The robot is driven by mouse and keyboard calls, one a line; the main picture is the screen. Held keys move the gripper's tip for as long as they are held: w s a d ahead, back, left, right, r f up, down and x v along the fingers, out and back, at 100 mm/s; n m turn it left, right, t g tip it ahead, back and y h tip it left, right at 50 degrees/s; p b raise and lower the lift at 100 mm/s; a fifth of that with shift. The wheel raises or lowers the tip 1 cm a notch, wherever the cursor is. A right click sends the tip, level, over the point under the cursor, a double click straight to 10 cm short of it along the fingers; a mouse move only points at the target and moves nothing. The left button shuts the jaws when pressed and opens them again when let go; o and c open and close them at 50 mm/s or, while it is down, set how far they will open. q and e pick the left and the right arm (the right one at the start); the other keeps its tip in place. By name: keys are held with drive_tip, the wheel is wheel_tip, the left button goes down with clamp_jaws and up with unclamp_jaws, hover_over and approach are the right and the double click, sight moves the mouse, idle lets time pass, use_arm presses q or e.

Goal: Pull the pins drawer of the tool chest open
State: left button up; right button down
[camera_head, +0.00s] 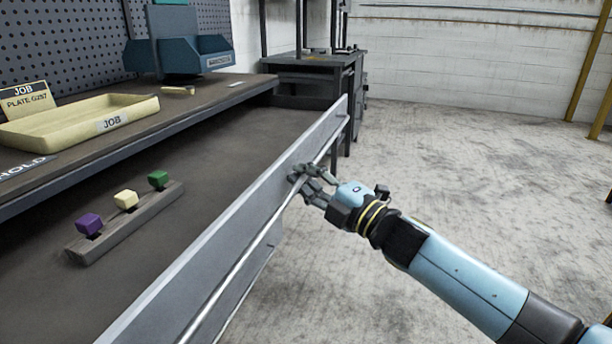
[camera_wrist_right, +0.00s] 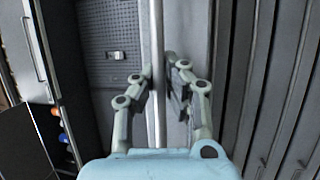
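A wide grey drawer (camera_head: 215,246) stands pulled out below the worktop in the head view. Its long rail handle (camera_head: 245,262) runs along the front, and the handle also shows in the wrist view (camera_wrist_right: 158,100). No label naming the drawer is readable. My right gripper (camera_head: 303,183) is at the handle towards its far end. In the wrist view its fingers (camera_wrist_right: 158,75) lie on both sides of the bar, close against it. The exact contact is hard to see. My left gripper is not in view.
Inside the drawer a wooden strip (camera_head: 95,252) holds a purple, a yellow and a green block. Above, the worktop carries a yellow job tray (camera_head: 70,120) and a teal bin (camera_head: 190,55). A dark bench (camera_head: 330,65) stands beyond. Open concrete floor (camera_head: 470,160) lies right.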

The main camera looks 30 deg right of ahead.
drive_tip(key=c, duration=1.6)
unclamp_jaws()
drive_tip(key=shift+c, duration=0.2)
drive_tip(key=v, duration=1.2)
drive_tip(key=s+d+f+m+g+h, duration=0.1)
drive_tip(key=s+f+m+g+h, duration=0.2)
drive_tip(key=f, duration=0.7)
drive_tip(key=s+d+f+m+g+h, duration=0.15)
drive_tip(key=s+f+m, duration=0.35)
drive_tip(key=f, duration=0.6)
drive_tip(key=s+d+f+m+g+h, duration=0.1)
drive_tip(key=s+f+m+g+h, duration=0.3)
drive_tip(key=f, duration=0.6)
drive_tip(key=s+a+f+m+g, duration=0.1)
drive_tip(key=s+f, duration=0.4)
drive_tip(key=s, duration=0.6)
drive_tip(key=s+a+f+m+g, duration=0.1)
drive_tip(key=s+f+m+g, duration=0.3)
drive_tip(key=s, duration=0.7)
drive_tip(key=s+a+f+m+g, duration=0.1)
drive_tip(key=s+f+m+g, duration=0.2)
drive_tip(key=s, duration=0.8)
wheel_tip(320, 180, down, 4)
drive_tip(key=shift+a+f+g+y+p, duration=0.15)
drive_tip(key=shift+a+g+y+p, duration=0.2)
drive_tip(key=shift+g, duration=0.7)
